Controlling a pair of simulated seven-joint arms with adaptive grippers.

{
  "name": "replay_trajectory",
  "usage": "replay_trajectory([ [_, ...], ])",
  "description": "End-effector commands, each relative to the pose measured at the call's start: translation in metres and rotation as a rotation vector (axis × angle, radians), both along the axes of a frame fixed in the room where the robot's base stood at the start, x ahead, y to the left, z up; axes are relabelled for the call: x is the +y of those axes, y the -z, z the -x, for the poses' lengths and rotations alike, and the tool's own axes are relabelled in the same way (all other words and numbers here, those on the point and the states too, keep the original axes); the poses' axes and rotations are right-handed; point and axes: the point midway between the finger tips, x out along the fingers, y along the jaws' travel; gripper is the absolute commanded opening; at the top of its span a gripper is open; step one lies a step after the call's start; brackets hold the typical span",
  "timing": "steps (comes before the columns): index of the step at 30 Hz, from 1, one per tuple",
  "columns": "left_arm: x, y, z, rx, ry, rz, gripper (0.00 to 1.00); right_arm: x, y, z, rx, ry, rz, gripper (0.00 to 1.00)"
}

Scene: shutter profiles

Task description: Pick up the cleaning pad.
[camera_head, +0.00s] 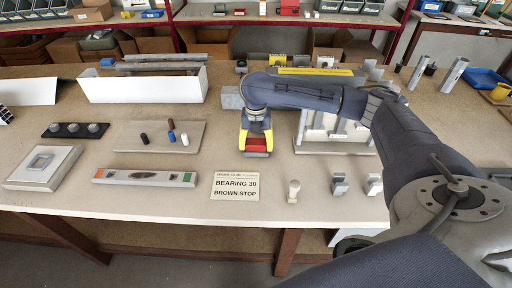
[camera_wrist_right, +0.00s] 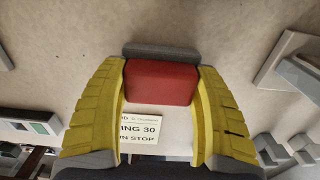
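The cleaning pad looks like a red block (camera_head: 257,143) with a dark grey layer; it also shows in the right wrist view (camera_wrist_right: 160,82). My right gripper (camera_head: 257,138) points down over it behind the label card. In the right wrist view the yellow fingers (camera_wrist_right: 161,75) lie against both sides of the red block, with no clear gap, so the gripper appears shut on it. I cannot tell whether the pad touches the table. My left gripper is not in view.
A label card (camera_head: 235,186) lies in front of the gripper. A board with small pegs (camera_head: 160,137) and a level-like bar (camera_head: 145,178) lie to the left. A grey fixture (camera_head: 335,132) stands close on the right. Small metal parts (camera_head: 339,184) stand near the front edge.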

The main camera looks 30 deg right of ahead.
Motion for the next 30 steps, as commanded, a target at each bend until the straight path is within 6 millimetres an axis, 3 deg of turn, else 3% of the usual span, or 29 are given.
replay_trajectory([
  [1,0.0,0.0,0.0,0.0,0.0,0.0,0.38,0.0,0.0,0.0,0.0,0.0,0.0,0.55],
  [6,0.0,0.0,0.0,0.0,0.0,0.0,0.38,0.0,0.0,0.0,0.0,0.0,0.0,0.35],
  [20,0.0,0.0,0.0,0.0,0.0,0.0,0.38,0.0,-0.011,-0.001,-0.003,0.001,0.001,0.35],
  [25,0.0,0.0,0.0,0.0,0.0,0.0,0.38,0.0,-0.033,-0.001,-0.004,-0.001,0.001,0.35],
  [30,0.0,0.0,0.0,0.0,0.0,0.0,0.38,-0.001,-0.071,-0.002,-0.007,0.0,0.001,0.35],
])
